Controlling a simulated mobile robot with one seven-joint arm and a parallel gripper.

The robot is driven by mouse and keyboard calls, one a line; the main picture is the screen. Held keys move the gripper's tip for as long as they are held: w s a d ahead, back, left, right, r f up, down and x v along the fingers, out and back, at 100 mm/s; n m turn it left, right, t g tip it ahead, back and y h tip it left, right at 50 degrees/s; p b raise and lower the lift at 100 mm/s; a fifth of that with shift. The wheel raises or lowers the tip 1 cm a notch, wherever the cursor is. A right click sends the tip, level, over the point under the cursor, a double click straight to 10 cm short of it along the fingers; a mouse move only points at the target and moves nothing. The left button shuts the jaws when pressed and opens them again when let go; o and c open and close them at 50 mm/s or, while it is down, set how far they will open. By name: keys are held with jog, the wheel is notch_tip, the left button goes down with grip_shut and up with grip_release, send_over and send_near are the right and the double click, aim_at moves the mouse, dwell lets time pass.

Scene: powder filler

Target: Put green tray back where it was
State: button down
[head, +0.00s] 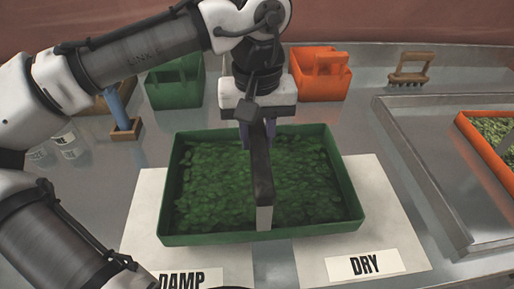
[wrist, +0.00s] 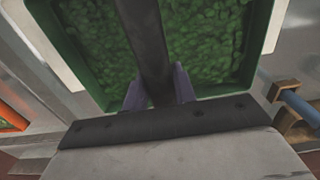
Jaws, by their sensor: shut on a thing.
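The green tray (head: 176,190) is a shallow rectangular box full of green leafy pieces. It is in the middle of the head view, over parts of both the DAMP mat (head: 145,215) and the DRY mat (head: 385,225). A dark bar handle (head: 262,185) with a pale metal end post runs across its middle. My gripper (head: 258,136) is shut on this handle near the tray's far side. In the wrist view, the purple fingers (wrist: 160,92) flank the bar, with the tray (wrist: 85,65) beyond. Whether the tray touches the mats cannot be told.
A green caddy (head: 175,85) and an orange caddy (head: 320,75) stand at the back. A wooden-handled brush (head: 411,68) is back right. An orange tray (head: 487,148) of leaves sits in a metal recess at right. A blue-handled tool (head: 120,112) and clear cups (head: 67,143) are at left.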

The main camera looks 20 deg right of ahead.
jog(key=shift+f, duration=2.15)
jog(key=c, duration=1.1)
grip_release()
notch_tip(320, 180, up, 12)
jog(key=shift+r+b, duration=0.15)
jog(key=shift+b, duration=0.35)
